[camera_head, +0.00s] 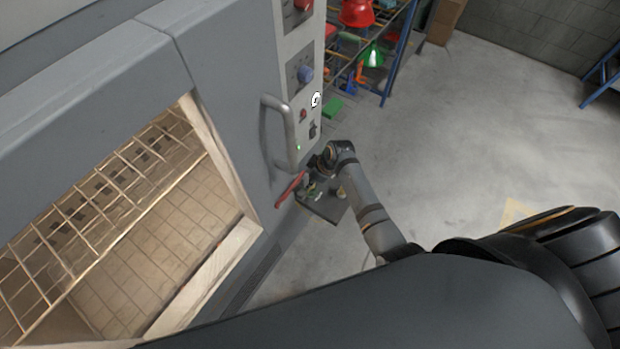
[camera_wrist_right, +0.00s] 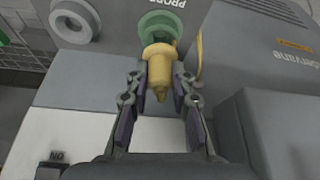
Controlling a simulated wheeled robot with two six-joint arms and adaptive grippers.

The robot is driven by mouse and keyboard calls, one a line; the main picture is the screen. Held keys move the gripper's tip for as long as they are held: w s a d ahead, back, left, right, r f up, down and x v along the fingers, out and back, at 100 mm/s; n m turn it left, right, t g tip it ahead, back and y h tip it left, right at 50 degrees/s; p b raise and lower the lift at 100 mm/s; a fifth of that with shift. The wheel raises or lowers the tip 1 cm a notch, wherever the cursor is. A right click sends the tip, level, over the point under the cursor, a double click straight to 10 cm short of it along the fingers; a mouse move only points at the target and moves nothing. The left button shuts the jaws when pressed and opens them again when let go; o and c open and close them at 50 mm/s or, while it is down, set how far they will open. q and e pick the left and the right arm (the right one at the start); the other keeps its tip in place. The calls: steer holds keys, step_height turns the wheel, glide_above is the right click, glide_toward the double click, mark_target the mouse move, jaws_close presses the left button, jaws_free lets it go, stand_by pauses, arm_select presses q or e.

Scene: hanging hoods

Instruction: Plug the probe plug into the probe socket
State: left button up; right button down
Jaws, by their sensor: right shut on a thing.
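The probe plug (camera_wrist_right: 160,72) is a yellow-gold stepped piece in the right wrist view. My right gripper (camera_wrist_right: 160,88) is shut on it, with one finger on each side. The probe socket (camera_wrist_right: 158,22) is a green ring on a grey face under a partly cut-off "PROBE" label. The plug's far end overlaps the socket's lower part in the picture; I cannot tell whether it is inside or only in front. In the head view my right arm reaches the cabinet's right edge, and the plug and socket are too small to make out. My left gripper is not in view.
A large grey cabinet (camera_head: 230,60) with a bar handle (camera_head: 280,130) and wire-racked window fills the left. A red lever (camera_head: 291,189) and dark shelf (camera_head: 322,208) sit near my right arm. A blue-framed rack (camera_head: 398,55) stands behind.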

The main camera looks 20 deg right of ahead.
steer(key=shift+f+b, duration=0.55)
steer(key=shift+f, duration=0.5)
steer(key=c, duration=1.1)
jaws_free()
steer(key=v, duration=1.2)
steer(key=shift+s, duration=0.1)
